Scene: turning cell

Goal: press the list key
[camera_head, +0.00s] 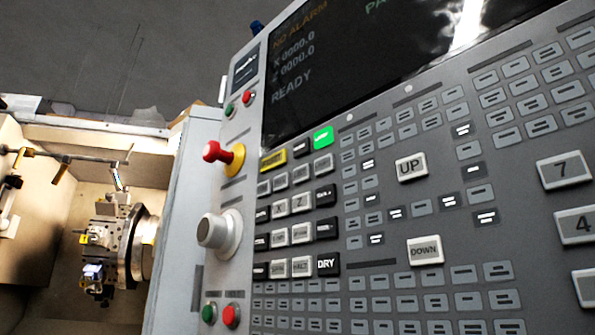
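The control panel (390,105) fills the middle and right of the head view, tilted and close. Its many keys include an UP key (411,167), a DOWN key (425,250) and a DRY key (326,264). A bright green key (323,137) and a yellow key (273,159) sit just below the screen. I cannot make out a key marked "list"; many key labels are too small to read. Neither of my grippers is in view.
The dark screen (370,60) reads NO ALARM and READY. A red knob on a yellow base (233,160) and a grey dial (215,231) stick out at the panel's left. Further left, the machine's open interior shows a tool turret (120,240).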

